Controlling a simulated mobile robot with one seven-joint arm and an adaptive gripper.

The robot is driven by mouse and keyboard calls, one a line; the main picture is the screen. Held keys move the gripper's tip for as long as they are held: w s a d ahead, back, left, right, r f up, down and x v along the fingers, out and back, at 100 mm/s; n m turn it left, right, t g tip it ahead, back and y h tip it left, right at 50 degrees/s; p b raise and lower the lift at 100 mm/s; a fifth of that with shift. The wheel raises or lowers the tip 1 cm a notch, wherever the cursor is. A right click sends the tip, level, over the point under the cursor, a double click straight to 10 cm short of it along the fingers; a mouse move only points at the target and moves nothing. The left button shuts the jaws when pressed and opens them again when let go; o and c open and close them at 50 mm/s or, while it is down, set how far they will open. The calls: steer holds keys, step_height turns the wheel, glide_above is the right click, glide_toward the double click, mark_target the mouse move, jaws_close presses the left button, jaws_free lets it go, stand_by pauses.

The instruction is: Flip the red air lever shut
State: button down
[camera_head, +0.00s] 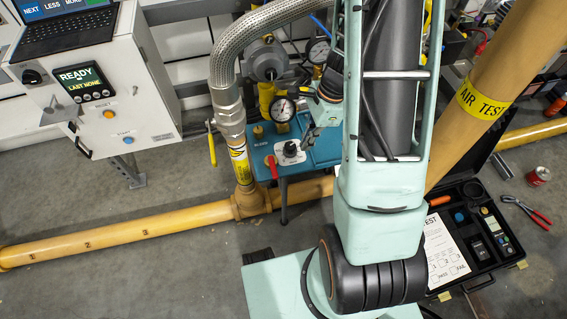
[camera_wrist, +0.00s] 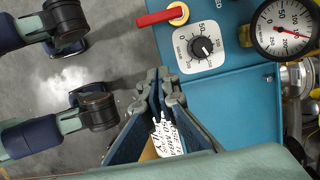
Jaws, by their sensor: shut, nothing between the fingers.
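The red air lever (camera_wrist: 160,17) shows at the top of the wrist view. It points left from a brass pivot (camera_wrist: 179,13) at the edge of the blue panel (camera_wrist: 232,95), past the panel's edge. In the head view the red lever (camera_head: 273,168) points down from its pivot, left of the black dial knob (camera_head: 290,149). My gripper (camera_wrist: 160,78) is shut and empty, below the lever in the wrist view and apart from it. In the head view my gripper (camera_head: 308,138) is partly hidden by my arm, close to the knob.
A pressure gauge (camera_head: 282,109) stands behind the knob, and a thick braided hose (camera_head: 226,60) rises to the left. A yellow lever (camera_head: 211,143) is left of the hose. A yellow pipe (camera_head: 120,232) crosses the floor. An open black case (camera_head: 475,235) lies right.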

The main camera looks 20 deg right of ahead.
mark_target(273, 168)
steer(key=shift+f, duration=0.1)
steer(key=b+x, duration=0.4)
steer(key=x, duration=0.6)
steer(key=shift+f+b, duration=0.35)
steer(key=shift+b, duration=0.05)
steer(key=a, duration=0.2)
steer(key=shift+a+r, duration=0.4)
steer(key=shift+a, duration=0.6)
